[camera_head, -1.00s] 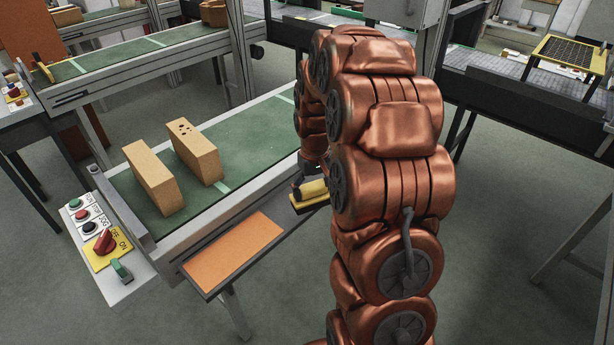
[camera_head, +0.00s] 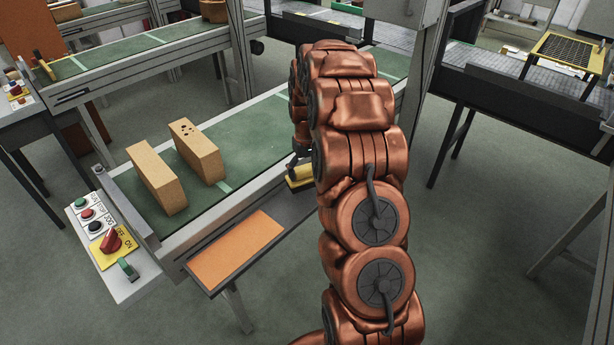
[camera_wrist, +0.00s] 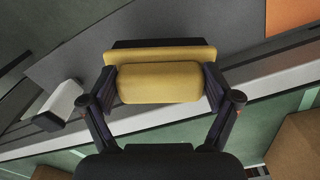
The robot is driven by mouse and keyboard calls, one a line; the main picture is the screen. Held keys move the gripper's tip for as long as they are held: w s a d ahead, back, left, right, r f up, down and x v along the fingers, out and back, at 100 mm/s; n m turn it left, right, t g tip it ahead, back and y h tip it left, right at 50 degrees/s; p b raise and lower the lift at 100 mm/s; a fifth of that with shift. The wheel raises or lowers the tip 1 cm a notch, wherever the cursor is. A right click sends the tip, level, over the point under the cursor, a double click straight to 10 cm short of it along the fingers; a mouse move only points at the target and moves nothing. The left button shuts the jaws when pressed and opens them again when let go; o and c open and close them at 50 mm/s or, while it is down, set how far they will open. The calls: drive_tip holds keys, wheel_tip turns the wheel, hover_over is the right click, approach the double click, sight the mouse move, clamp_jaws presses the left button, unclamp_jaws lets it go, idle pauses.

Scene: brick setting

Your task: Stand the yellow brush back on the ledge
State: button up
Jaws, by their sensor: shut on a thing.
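The yellow brush (camera_wrist: 160,82) is between the two fingers of my gripper (camera_wrist: 160,88) in the wrist view. The fingers press on both sides of its body. Its dark edge shows at the top of that view. In the head view the brush (camera_head: 299,176) is partly hidden behind my arm, near the front edge of the conveyor. A grey ledge (camera_head: 281,207) runs along the conveyor's front, right of the orange pad. I cannot tell whether the brush touches the ledge.
The orange pad (camera_head: 236,250) lies on the left part of the ledge. Two tan bricks (camera_head: 156,178) (camera_head: 200,152) stand on the green conveyor belt (camera_head: 250,140). A button panel (camera_head: 108,240) sits at the conveyor's left end. A white object (camera_wrist: 64,100) shows beside the gripper in the wrist view.

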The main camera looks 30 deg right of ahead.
sight(307, 177)
drive_tip(key=shift+f+p, duration=0.55)
drive_tip(key=shift+f, duration=0.85)
drive_tip(key=shift+f, duration=0.15)
drive_tip(key=o, duration=1)
drive_tip(key=shift+c, duration=0.2)
